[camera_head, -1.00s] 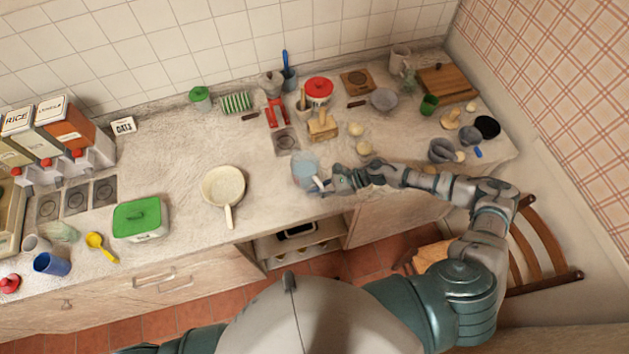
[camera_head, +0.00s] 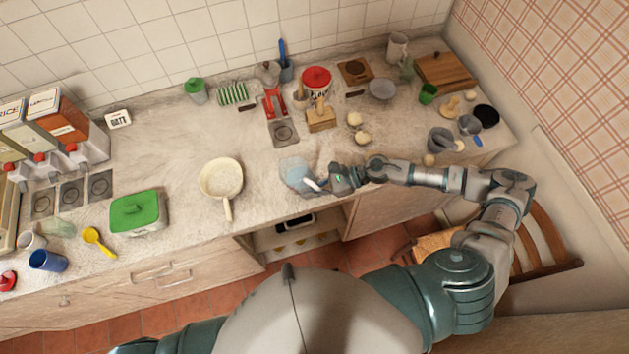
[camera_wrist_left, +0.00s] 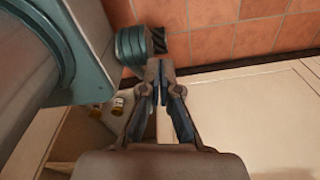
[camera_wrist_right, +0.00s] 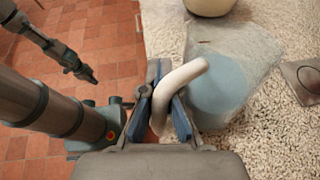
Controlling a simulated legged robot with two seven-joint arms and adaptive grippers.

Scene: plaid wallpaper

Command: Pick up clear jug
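The clear jug (camera_head: 295,175), see-through with a bluish bottom and a white handle, is near the front edge of the counter. My right gripper (camera_head: 325,184) is at its right side. In the right wrist view the fingers (camera_wrist_right: 165,100) are on both sides of the white handle (camera_wrist_right: 178,82) and shut on it. The jug body (camera_wrist_right: 225,85) is to the right of the fingers there. I cannot tell whether the jug touches the counter.
A cream pan (camera_head: 220,180) is left of the jug, and a green-lidded box (camera_head: 137,210) farther left. A wooden block holder (camera_head: 320,120) and pale round items (camera_head: 362,137) are behind the jug. A wooden chair (camera_head: 545,240) stands at the right.

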